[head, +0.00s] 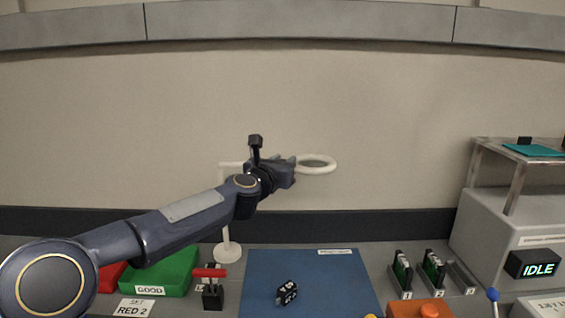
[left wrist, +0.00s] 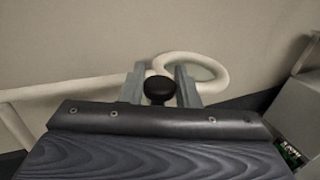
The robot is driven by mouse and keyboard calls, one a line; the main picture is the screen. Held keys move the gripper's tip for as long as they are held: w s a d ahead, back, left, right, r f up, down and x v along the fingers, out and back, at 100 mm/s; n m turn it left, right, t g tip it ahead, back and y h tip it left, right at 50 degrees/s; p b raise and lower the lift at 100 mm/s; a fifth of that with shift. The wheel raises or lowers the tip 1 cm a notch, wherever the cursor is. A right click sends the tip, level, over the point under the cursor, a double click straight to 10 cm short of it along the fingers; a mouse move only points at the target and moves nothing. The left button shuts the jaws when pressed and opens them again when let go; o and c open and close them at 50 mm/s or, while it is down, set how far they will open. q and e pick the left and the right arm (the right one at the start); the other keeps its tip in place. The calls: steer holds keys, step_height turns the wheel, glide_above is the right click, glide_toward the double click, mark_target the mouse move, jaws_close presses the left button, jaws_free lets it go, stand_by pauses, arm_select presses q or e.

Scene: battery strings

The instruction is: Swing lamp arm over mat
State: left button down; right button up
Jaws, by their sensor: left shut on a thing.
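The white lamp (head: 318,162) has a ring head, which shows just right of my left gripper (head: 291,171). Its arm runs left behind the gripper to an upright post with a round white base (head: 227,252), left of the blue mat (head: 310,285). The ring reaches over the mat's far part in the head view. In the left wrist view, the gripper (left wrist: 160,82) has a finger on each side of a black knob (left wrist: 159,90) by the ring (left wrist: 205,70); the gripper is shut on this knob. The right gripper is not in view.
A small black block (head: 287,292) lies on the mat. A green tray (head: 165,272) and a red-handled switch (head: 211,285) stand left. Numbered slots (head: 405,275) and a grey machine with an IDLE display (head: 537,264) stand right. The air above the mat's right side is clear.

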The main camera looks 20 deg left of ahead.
arm_select(q)
steer(key=shift+s+a+f+b, duration=0.1)
steer(key=shift+s+f+b, duration=0.05)
steer(key=shift+s+b, duration=0.2)
steer(key=s+a+m+g+h+b, duration=0.3)
steer(key=s+a+m+g+h, duration=0.3)
steer(key=s+h, duration=0.5)
steer(key=shift+s+a+m+h, duration=0.4)
steer(key=shift+s+m, duration=0.15)
steer(key=shift+m, duration=0.85)
steer(key=shift+d, duration=0.1)
steer(key=c, duration=1.1)
jaws_free()
steer(key=v, duration=0.7)
steer(key=shift+s+a+r, duration=0.15)
steer(key=shift+a+r, duration=0.1)
steer(key=shift+a, duration=0.15)
